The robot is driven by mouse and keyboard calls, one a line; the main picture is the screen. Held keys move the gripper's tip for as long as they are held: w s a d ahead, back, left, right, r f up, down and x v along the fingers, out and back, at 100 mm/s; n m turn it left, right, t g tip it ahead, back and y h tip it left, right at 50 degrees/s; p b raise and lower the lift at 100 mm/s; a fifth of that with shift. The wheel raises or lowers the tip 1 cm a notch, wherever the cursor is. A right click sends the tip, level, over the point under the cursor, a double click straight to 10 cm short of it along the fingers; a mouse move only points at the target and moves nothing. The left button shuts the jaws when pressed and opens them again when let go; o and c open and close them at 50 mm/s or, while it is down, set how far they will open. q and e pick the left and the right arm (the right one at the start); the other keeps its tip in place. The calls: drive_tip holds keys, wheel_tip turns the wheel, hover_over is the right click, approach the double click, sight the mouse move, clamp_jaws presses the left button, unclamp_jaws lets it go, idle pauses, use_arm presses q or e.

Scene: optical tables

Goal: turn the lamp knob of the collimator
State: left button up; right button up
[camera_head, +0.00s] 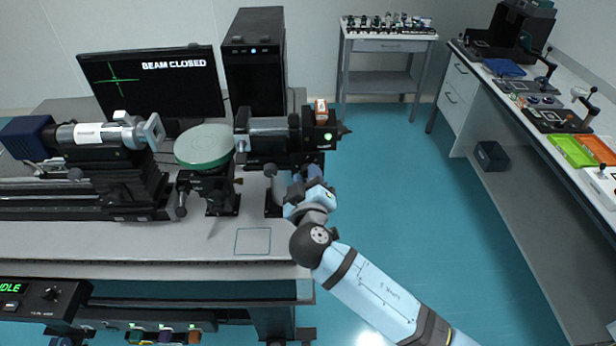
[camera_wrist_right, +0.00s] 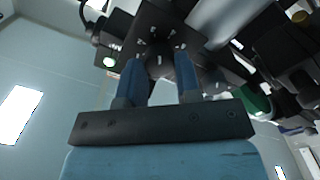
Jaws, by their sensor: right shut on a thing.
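The collimator (camera_head: 272,127) is the black and silver instrument right of the round green plate, with a lit green spot and an orange block at its right end. My right gripper (camera_head: 300,177) is at the front of its right end, below the green spot. In the right wrist view its two blue fingers (camera_wrist_right: 160,85) are shut on the lamp knob (camera_wrist_right: 159,68), a dark round part in front of a black face with white marks. In the head view the gripper hides the knob. My left gripper is out of view.
A round green plate (camera_head: 204,146) on a stand is left of the collimator. A silver-tubed instrument (camera_head: 95,134) sits on a rail farther left. A monitor (camera_head: 152,82) reading "BEAM CLOSED" stands behind, beside a black computer tower (camera_head: 254,62).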

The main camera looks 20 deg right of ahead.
drive_tip(key=shift+r+n+p, duration=0.1)
drive_tip(key=shift+n+p, duration=0.2)
drive_tip(key=shift+n, duration=1)
drive_tip(key=o, duration=0.9)
drive_tip(key=shift+w, duration=0.1)
